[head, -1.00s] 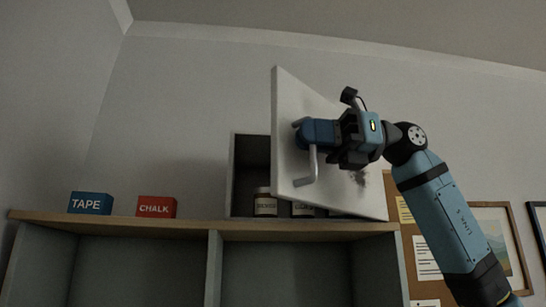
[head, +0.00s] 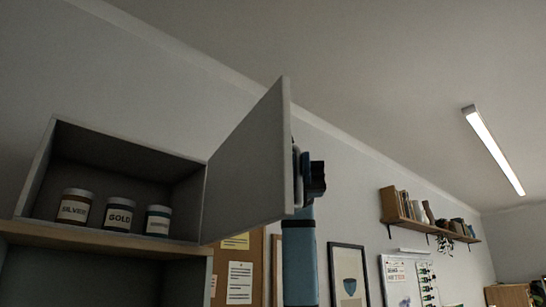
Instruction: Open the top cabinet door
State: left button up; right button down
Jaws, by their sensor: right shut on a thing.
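The top cabinet (head: 130,146) is at the left, with its inside in plain view. Its pale door (head: 248,165) stands wide open, swung out on the cabinet's right side. My right gripper (head: 301,174) is at the door's outer face, near its free edge, and is shut on the door handle (head: 297,163). The door hides most of the gripper and handle. My left gripper is not in view.
Jars marked SILVER (head: 74,207), GOLD (head: 119,214) and a third jar (head: 158,221) stand inside the cabinet. A wooden ledge (head: 95,238) runs below. A wall shelf (head: 405,220) and framed picture (head: 348,275) are at the right.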

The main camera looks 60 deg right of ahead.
jog(key=shift+s+d, duration=0.2)
jog(key=shift+d, duration=0.3)
jog(key=c, duration=1.5)
grip_release()
jog(key=shift+o, duration=0.2)
jog(key=v, duration=1.4)
jog(key=shift+a, duration=0.15)
jog(key=shift+w, duration=0.15)
